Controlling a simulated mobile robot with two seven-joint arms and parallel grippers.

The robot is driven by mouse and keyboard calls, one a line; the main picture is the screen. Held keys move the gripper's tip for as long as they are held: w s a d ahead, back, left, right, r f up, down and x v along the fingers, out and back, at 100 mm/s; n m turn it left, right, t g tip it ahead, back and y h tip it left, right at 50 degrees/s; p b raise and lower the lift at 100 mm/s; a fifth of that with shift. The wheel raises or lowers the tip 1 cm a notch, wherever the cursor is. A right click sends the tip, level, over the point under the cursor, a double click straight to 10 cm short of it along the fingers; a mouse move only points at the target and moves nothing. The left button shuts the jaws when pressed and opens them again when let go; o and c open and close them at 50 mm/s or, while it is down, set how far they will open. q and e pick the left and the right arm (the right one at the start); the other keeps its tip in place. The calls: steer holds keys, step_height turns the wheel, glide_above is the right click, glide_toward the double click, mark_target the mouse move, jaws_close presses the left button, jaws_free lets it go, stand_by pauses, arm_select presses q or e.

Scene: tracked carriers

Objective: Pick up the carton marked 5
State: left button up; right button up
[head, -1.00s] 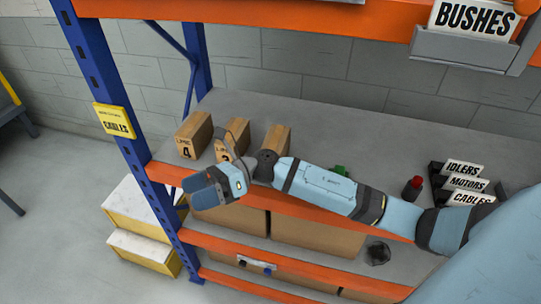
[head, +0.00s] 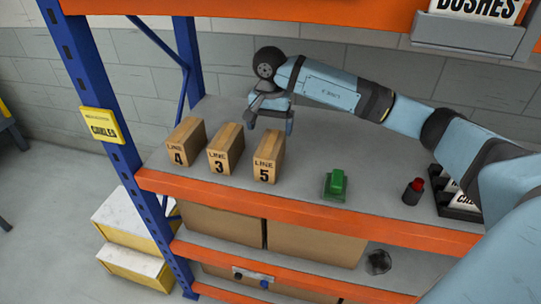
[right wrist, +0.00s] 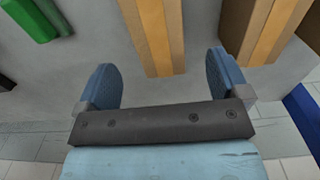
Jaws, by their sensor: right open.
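The carton marked 5 (head: 265,160) stands upright on the grey shelf, the rightmost of three brown cartons in the head view. My right gripper (head: 271,122) is open and empty, behind and above this carton, with its fingers pointing down. In the right wrist view, a carton with a lighter tape strip (right wrist: 155,35) lies ahead, between the lines of the two blue fingers (right wrist: 163,80); it appears to be the one marked 5. Its label is hidden there. My left gripper is not in view.
Cartons marked 3 (head: 226,151) and 4 (head: 186,143) stand close by on the left. A green object (head: 336,184) and a dark item with a red top (head: 413,191) stand to the right. A blue post (head: 95,90) bounds the shelf's left end.

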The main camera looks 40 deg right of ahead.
mark_target(270, 143)
step_height(270, 143, down, 4)
steer(key=shift+f, duration=0.2)
steer(key=shift+s+f+p, duration=0.2)
steer(key=shift+f+p, duration=0.55)
steer(key=shift+f, duration=1.85)
steer(key=c, duration=1.4)
